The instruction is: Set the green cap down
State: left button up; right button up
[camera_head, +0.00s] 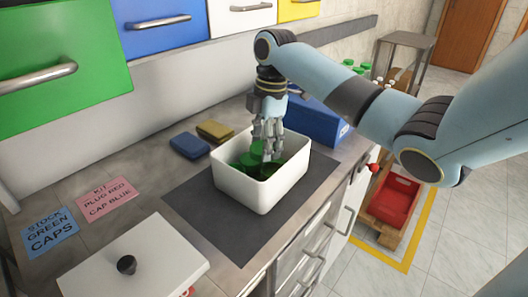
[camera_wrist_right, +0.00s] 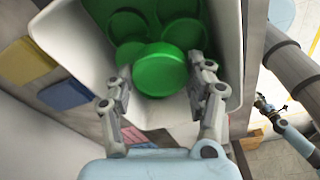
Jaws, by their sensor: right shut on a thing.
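My right gripper (camera_head: 267,150) reaches down into the white bin (camera_head: 262,197) on the counter. In the right wrist view its two fingers (camera_wrist_right: 160,88) are shut on a green cap (camera_wrist_right: 160,70), which is round and tilted towards the camera. Several more green caps (camera_wrist_right: 182,35) lie below it in the bin. The held cap is inside the bin's opening; whether it touches the caps under it I cannot tell. A small light-blue arm with a dark end, seemingly my left gripper (camera_wrist_right: 264,105), shows at the right of the wrist view; its fingers are too small to read.
The bin stands on a dark mat (camera_head: 215,222). A blue box (camera_head: 318,120) stands behind it. Blue and yellow cloths (camera_head: 190,145) lie to its left. A white lidded box (camera_head: 135,262) is at front left. Two labels lie on the counter (camera_head: 130,165).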

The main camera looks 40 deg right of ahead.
jog(key=shift+f, duration=1.35)
jog(key=o, duration=0.7)
jog(key=shift+f, duration=0.1)
jog(key=shift+o, duration=0.2)
notch_tip(320, 180, up, 12)
jog(key=d, duration=0.1)
jog(key=shift+s+d, duration=0.2)
jog(key=shift+s, duration=0.05)
